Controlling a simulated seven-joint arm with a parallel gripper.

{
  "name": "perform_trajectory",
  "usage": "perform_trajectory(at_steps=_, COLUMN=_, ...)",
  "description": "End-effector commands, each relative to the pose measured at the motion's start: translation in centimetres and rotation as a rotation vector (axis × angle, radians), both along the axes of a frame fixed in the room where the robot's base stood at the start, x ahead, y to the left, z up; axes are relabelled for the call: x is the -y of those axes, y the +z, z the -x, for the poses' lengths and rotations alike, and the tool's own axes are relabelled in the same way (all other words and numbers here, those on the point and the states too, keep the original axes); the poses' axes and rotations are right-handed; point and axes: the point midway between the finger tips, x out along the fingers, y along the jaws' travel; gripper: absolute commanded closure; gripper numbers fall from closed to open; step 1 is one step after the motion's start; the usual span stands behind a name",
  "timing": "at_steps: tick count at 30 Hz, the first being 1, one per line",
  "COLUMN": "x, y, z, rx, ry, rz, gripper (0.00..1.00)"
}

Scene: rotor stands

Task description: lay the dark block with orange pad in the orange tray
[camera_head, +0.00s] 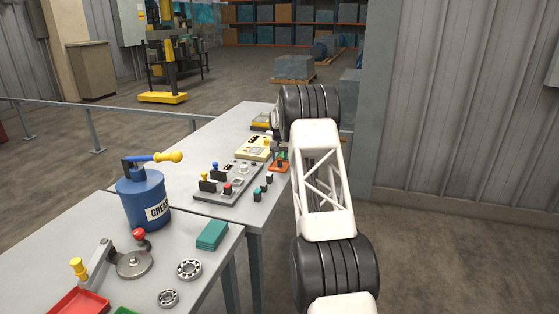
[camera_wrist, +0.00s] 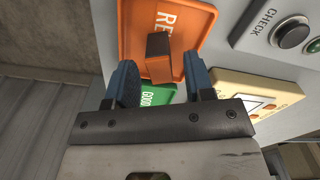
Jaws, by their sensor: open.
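The orange tray (camera_wrist: 140,22) lies at the top of the wrist view, with part of a white label showing. The dark block with orange pad (camera_wrist: 159,46) appears in or just over the tray, near its lower edge. Its orange face points toward my gripper; exact contact with the tray floor cannot be told. My gripper (camera_wrist: 160,82) is open, with one blue finger to each side of and below the block, gaps showing. In the head view the orange tray (camera_head: 284,168) sits by the bench's right edge, partly behind my arm. My gripper is not clearly visible there.
A green tray (camera_wrist: 154,95) lies just below the orange one, between my fingers. A beige device (camera_wrist: 245,88) and a panel with a black button (camera_wrist: 291,36) are close on the right. In the head view, a switch board (camera_head: 228,183) and several small blocks (camera_head: 263,188) stand left.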

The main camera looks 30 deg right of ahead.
Motion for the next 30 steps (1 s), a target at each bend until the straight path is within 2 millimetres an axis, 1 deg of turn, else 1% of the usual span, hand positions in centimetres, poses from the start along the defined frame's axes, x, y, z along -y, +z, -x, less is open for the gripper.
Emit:
perform_trajectory(at_steps=5, x=0.0, y=2.2, z=0.0, rx=0.0, ry=0.0, rz=0.0, gripper=0.52)
perform_trajectory(at_steps=15, x=0.0, y=7.8, z=0.0, rx=0.001, ry=0.0, rz=0.0, gripper=0.52)
perform_trajectory(at_steps=18, x=0.0, y=8.9, z=0.0, rx=0.0, ry=0.0, rz=0.0, gripper=0.52)
perform_trajectory(at_steps=24, x=0.0, y=10.5, z=0.0, rx=-0.001, ry=0.0, rz=0.0, gripper=0.52)
perform_trajectory(at_steps=30, x=0.0, y=10.8, z=0.0, rx=-0.002, ry=0.0, rz=-0.001, gripper=0.52)
